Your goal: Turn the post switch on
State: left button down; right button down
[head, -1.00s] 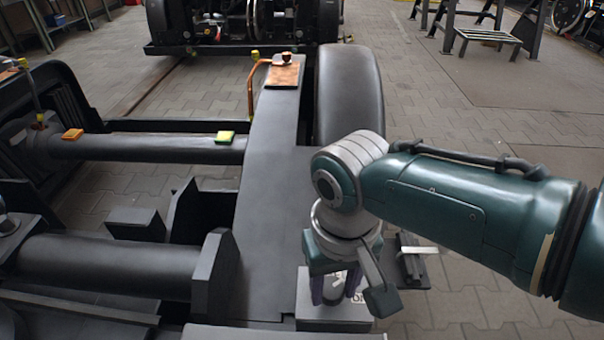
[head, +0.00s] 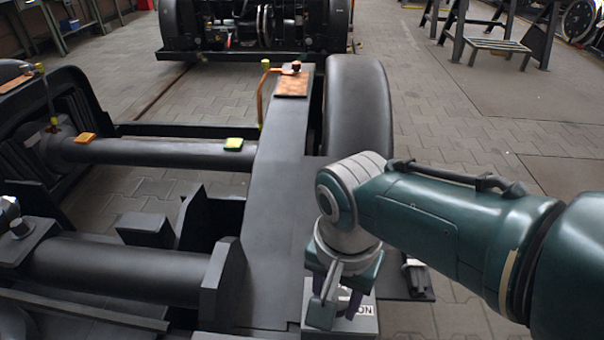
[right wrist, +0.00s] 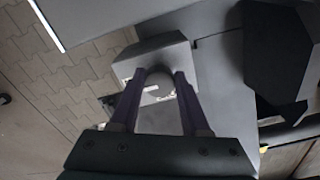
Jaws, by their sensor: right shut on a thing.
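The post switch is a light grey box with a rounded handle on it. Its box (head: 366,325) stands beside the bogie's dark side beam at the lower middle of the head view, with "ON" lettering on its right part. In the right wrist view the box (right wrist: 180,52) lies just beyond the fingers. My right gripper (head: 338,302) points down over it. Its purple fingers (right wrist: 157,92) are shut on the grey switch handle (right wrist: 158,78), one on each side. The hand hides much of the handle in the head view. My left gripper is not in view.
The dark side beam (head: 270,200) runs left of my right arm, with a copper plate (head: 292,83) at its far end. A black wheel (head: 358,115) stands beyond my wrist. Cross tubes (head: 150,152) lie left. Paved floor (head: 470,120) is open at the right.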

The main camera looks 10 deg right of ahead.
dwell(0.5)
jog(key=shift+c, duration=1.9)
grip_release()
notch_tip(320, 180, up, 10)
jog(key=p, duration=0.8)
